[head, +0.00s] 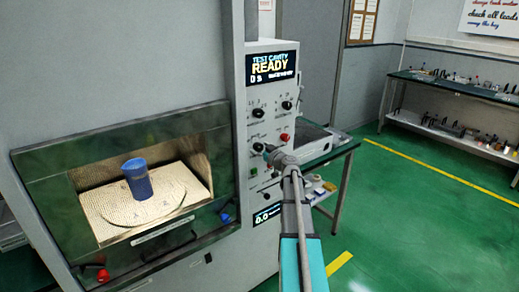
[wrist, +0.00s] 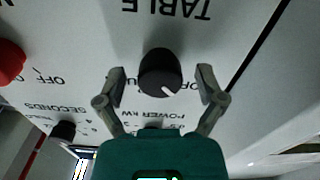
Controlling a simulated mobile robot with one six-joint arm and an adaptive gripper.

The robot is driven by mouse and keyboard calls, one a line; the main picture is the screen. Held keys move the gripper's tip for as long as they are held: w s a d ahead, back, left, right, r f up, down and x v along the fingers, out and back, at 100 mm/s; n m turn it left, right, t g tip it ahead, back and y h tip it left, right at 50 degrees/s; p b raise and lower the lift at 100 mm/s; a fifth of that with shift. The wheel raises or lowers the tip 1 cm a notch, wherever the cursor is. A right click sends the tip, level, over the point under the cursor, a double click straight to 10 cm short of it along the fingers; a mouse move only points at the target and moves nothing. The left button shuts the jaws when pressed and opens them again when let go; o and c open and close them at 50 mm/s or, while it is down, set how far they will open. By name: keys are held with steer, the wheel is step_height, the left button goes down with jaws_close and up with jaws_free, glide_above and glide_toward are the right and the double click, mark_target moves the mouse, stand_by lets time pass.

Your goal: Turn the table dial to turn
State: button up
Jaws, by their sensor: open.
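The table dial (wrist: 160,72) is a round black knob with a white pointer mark, under the upside-down word TABLE in the wrist view. Its mark points to the lower right there. My gripper (wrist: 160,86) is open, with one finger on each side of the dial and a gap on both sides. The small position labels beside the dial are partly covered by the fingers. In the head view my gripper (head: 270,151) is at the control panel (head: 270,188), left of the red knob, and partly covers the dial area.
A red knob (wrist: 10,62) and a black seconds knob (wrist: 64,130) are near the dial. The display (head: 272,66) reads READY. A blue cup (head: 137,179) stands in the cavity on the left. A side table (head: 344,150) is behind my arm; green floor (head: 430,225) is clear at right.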

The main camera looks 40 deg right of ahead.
steer(key=shift+c, duration=0.3)
steer(key=c, duration=1.1)
steer(key=shift+m, duration=0.3)
steer(key=m, duration=0.8)
steer(key=shift+m, duration=0.3)
steer(key=m, duration=0.4)
steer(key=shift+m, duration=2.5)
